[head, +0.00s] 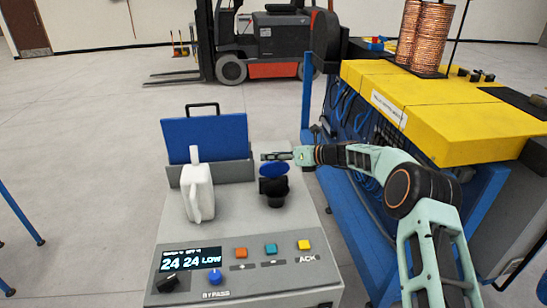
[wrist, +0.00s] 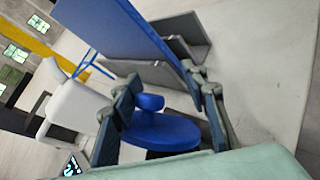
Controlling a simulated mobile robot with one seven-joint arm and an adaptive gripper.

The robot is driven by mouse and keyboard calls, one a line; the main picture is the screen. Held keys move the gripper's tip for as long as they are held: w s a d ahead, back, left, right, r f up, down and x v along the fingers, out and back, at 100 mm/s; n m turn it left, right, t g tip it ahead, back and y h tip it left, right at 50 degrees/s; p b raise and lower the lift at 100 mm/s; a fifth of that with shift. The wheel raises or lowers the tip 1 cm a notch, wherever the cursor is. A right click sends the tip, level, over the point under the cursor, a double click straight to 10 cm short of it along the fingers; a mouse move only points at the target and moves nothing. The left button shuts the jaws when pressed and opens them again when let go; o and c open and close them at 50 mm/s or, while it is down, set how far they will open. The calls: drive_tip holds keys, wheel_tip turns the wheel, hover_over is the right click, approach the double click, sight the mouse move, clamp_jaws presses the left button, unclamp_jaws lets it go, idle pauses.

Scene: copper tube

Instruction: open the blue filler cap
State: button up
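The blue filler cap (head: 273,171) sits at the top of a short black filler neck (head: 272,193) on the grey console. I cannot tell whether the cap is seated or slightly lifted. My gripper (head: 272,156) is just above and behind the cap, reaching in from the right. In the wrist view the blue cap (wrist: 165,132) is a round disc with a small raised knob (wrist: 150,102). My gripper's fingers (wrist: 164,85) are spread apart on either side of the knob. No grip on it shows.
A white jug (head: 198,192) stands left of the neck, before a blue panel (head: 205,137) in a grey holder. The console front has a display (head: 190,260), knobs and coloured buttons. A yellow-topped blue bench (head: 430,115) stands right. A forklift (head: 260,45) is behind.

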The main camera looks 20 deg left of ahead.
drive_tip(key=shift+f, duration=0.1)
drive_tip(key=w+d+r+p, duration=0.1)
drive_tip(key=d+r+p, duration=0.3)
drive_tip(key=d+r, duration=0.4)
drive_tip(key=shift+w+d+p, duration=0.25)
drive_tip(key=shift+d+p, duration=0.05)
drive_tip(key=shift+d, duration=0.4)
idle(0.6)
drive_tip(key=shift+r, duration=0.1)
drive_tip(key=v, duration=1.2)
